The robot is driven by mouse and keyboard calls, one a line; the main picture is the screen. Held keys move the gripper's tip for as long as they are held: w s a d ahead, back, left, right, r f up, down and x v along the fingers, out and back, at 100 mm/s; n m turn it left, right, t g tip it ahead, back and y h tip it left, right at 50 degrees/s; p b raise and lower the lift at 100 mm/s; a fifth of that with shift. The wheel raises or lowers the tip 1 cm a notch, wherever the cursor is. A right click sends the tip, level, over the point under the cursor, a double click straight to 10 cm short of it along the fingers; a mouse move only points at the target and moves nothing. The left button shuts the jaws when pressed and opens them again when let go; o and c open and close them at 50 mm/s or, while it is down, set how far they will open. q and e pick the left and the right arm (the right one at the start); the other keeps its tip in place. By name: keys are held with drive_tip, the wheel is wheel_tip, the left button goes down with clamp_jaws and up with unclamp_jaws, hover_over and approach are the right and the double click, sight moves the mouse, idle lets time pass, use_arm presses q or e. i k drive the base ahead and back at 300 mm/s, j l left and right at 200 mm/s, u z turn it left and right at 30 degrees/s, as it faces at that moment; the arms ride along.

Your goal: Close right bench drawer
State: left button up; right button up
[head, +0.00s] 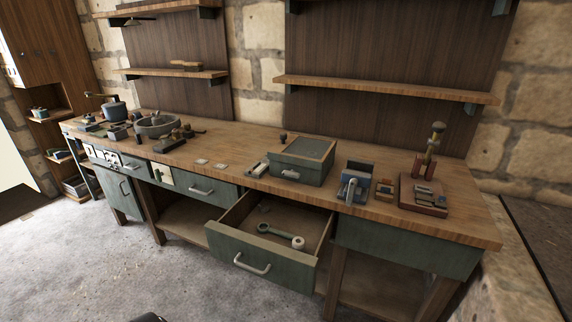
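The right bench drawer (262,262) stands pulled well out from the long workbench (465,224), right of the bench's middle. Its front is green with a pale metal handle (251,264). Neither of my grippers can be made out in the head view. A small dark shape at the bottom edge is too cut off to identify.
A shut green drawer (199,188) is to the left. The grey floor (130,262) before the bench looks clear.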

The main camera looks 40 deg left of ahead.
sight(235, 240)
drive_tip(key=i+j+u, duration=0.1)
drive_tip(key=u, duration=1.55)
